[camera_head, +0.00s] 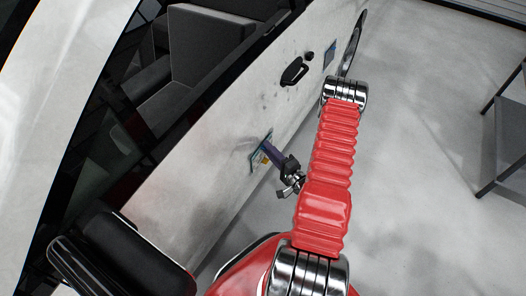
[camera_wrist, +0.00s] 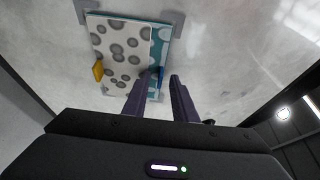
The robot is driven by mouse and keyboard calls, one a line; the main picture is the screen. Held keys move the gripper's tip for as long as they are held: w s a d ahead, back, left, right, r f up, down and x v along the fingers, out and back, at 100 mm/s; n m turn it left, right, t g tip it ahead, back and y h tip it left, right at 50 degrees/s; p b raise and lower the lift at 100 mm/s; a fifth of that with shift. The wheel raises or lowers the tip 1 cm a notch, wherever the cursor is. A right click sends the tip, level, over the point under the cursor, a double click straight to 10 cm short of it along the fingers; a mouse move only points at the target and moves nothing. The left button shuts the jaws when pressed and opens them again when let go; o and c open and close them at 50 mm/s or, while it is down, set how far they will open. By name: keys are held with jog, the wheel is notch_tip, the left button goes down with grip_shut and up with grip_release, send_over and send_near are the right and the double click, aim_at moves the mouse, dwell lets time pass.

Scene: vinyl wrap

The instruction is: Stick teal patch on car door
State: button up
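The teal patch (camera_wrist: 160,50) lies against the white car door (camera_wrist: 220,60), within grey corner marks. A white sheet with grey circles (camera_wrist: 120,50) covers most of it, leaving a teal strip on the right and top. A yellow tab (camera_wrist: 98,70) is on the sheet's left edge and a blue tab (camera_wrist: 160,73) near its lower right. My gripper (camera_wrist: 162,78) has two purple fingers apart, at the patch's lower right, with the blue tab in line between the tips. Contact cannot be told. In the head view my gripper (camera_head: 268,148) partly hides the patch (camera_head: 256,160).
A black door handle (camera_head: 294,71) and a small blue patch (camera_head: 329,57) are farther along the door (camera_head: 200,155). A dark metal rack (camera_head: 500,140) stands at the right. The grey floor (camera_head: 420,120) between is clear.

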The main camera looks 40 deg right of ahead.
jog(key=s, duration=1.3)
jog(key=shift+s+a, duration=0.35)
dwell(0.4)
